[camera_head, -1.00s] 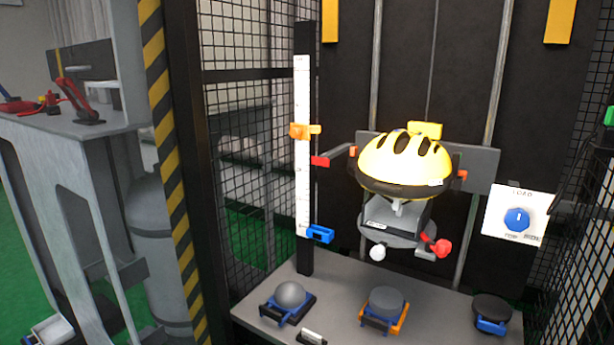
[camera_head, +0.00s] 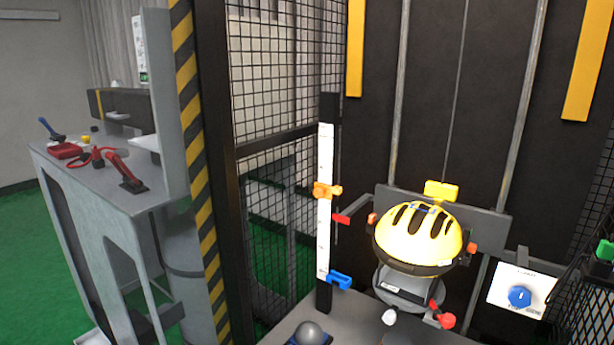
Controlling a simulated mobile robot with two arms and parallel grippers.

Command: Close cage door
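The cage of the drop tower stands before me, with a black mesh side panel (camera_head: 285,130) on its left. A post with yellow and black stripes (camera_head: 200,160) stands at the cage's front left edge. I cannot tell which mesh part is the door; part of a dark mesh panel (camera_head: 590,305) shows at the lower right edge. Inside the cage a yellow helmet (camera_head: 418,235) sits on a grey carriage. Neither of my grippers is in view.
A white scale (camera_head: 325,205) with orange and blue clips stands left of the helmet. A white panel with a blue knob (camera_head: 520,296) is at the right. A grey ball (camera_head: 311,333) sits on the base. A grey bench (camera_head: 105,195) with red tools stands outside at the left.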

